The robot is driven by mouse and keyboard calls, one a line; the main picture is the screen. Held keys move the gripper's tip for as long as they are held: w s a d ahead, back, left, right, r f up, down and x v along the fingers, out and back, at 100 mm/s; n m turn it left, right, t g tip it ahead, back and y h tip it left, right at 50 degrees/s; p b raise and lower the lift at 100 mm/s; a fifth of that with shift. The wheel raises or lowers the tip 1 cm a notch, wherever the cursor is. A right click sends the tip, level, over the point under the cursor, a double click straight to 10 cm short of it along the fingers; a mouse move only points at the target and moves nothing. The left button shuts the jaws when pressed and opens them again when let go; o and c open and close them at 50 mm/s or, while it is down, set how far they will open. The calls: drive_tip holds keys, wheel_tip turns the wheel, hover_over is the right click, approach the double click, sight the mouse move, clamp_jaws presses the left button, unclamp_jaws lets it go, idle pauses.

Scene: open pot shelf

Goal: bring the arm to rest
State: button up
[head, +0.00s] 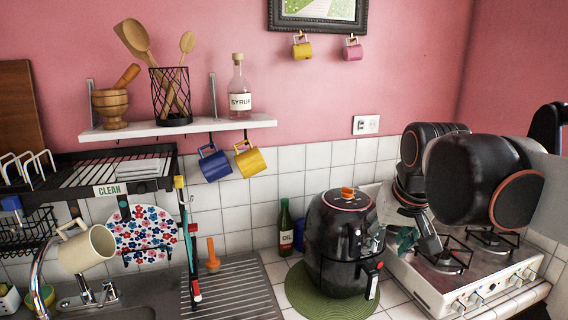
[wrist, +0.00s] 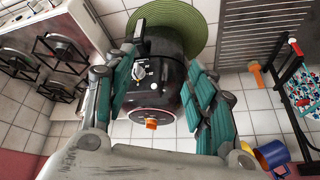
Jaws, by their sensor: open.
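My gripper (head: 412,238) hangs at the end of my arm on the right side of the head view, in front of the stove's left part. In the wrist view, my gripper (wrist: 160,63) has its two teal-padded fingers spread apart with nothing between them. The black air fryer (head: 335,245) stands upright on a green round mat, left of my gripper in the head view. In the wrist view the air fryer (wrist: 158,88) shows beyond and between the fingers; I cannot tell the exact gap. My arm hides part of the stove and wall.
The white stove (head: 445,297) is below my arm. An oil bottle (head: 285,230) stands behind the air fryer. A white shelf (head: 180,127) holds a mortar, a utensil basket and a syrup bottle; blue (head: 214,164) and yellow (head: 250,160) mugs hang under it. The sink is left.

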drive_tip(key=s+f+n+t+b, duration=0.1)
drive_tip(key=s+f+b, duration=0.3)
drive_tip(key=s+f, duration=1)
wheel_tip(320, 180, down, 2)
drive_tip(key=shift+f+n+t+b, duration=0.15)
drive_tip(key=shift+n+t+b, duration=0.15)
drive_tip(key=shift+t, duration=0.3)
drive_tip(key=shift+c, duration=0.5)
